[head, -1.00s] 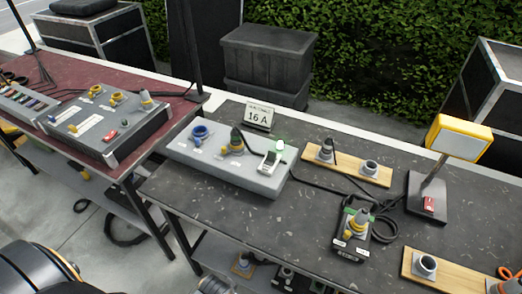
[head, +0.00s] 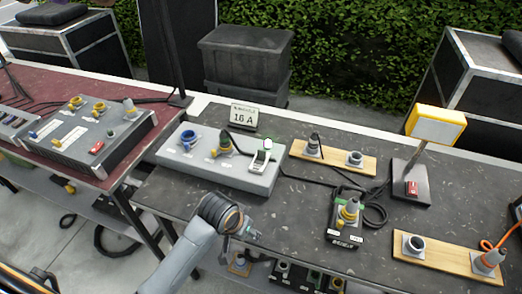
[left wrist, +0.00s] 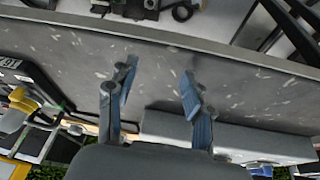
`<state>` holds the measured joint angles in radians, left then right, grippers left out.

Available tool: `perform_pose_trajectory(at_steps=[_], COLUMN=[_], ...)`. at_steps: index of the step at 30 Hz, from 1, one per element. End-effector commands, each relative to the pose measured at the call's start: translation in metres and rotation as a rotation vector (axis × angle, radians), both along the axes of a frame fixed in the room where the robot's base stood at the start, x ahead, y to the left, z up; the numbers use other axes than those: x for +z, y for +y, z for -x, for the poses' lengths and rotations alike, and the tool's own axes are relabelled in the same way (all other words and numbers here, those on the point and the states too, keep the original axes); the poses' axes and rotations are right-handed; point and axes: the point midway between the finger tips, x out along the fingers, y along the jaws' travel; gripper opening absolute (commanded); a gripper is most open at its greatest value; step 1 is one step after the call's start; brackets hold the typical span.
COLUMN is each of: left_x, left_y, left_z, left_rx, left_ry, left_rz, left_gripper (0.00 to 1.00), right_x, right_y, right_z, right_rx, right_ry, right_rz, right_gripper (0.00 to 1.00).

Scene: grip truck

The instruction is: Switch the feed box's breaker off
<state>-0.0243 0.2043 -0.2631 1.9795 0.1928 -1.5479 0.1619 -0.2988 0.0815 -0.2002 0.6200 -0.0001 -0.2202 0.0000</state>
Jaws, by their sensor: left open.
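The grey feed box (head: 215,172) stands on the dark table with a blue socket (head: 190,138) at its left and a plug in a yellow socket at its middle. I cannot tell the lever's position. My left gripper (head: 254,235) is over the table's front edge, in front of the box and apart from it. In the left wrist view the gripper (left wrist: 159,72) is open and empty, and a grey box side (left wrist: 240,141) shows beyond the fingers. My right gripper is not in view.
A "16 A" sign (head: 243,116) stands behind the box. To the right are a wooden socket board (head: 335,162), a black cabled unit (head: 345,222) and a yellow lamp (head: 435,125). A red-topped table (head: 150,95) adjoins at left. Cables cross the table.

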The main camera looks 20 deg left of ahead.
Motion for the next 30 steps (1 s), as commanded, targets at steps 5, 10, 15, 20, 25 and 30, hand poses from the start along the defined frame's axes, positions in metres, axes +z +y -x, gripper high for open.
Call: perform_pose_trajectory(at_steps=[5,10,15,20,25,30], left_x=[0.047,0.112,0.167,0.191,0.182,0.153], left_y=[0.0,0.011,0.025,0.032,0.032,0.032], left_z=[-0.075,-0.143,-0.183,-0.196,-0.202,-0.213], left_rx=[0.014,0.063,0.12,0.149,0.152,0.152], left_ry=[-0.028,-0.041,-0.048,-0.051,-0.048,-0.046], left_rz=[-0.005,-0.024,-0.038,-0.042,-0.043,-0.043], left_gripper=[0.51,0.51,0.51,0.51,0.51,0.51], right_x=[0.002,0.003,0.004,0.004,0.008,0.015], right_y=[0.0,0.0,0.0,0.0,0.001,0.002], right_z=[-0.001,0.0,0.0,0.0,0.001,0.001], right_rx=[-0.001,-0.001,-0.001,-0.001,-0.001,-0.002], right_ry=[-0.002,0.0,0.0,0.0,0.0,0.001], right_rz=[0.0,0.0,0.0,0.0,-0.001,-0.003], right_gripper=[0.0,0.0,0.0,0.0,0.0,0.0])
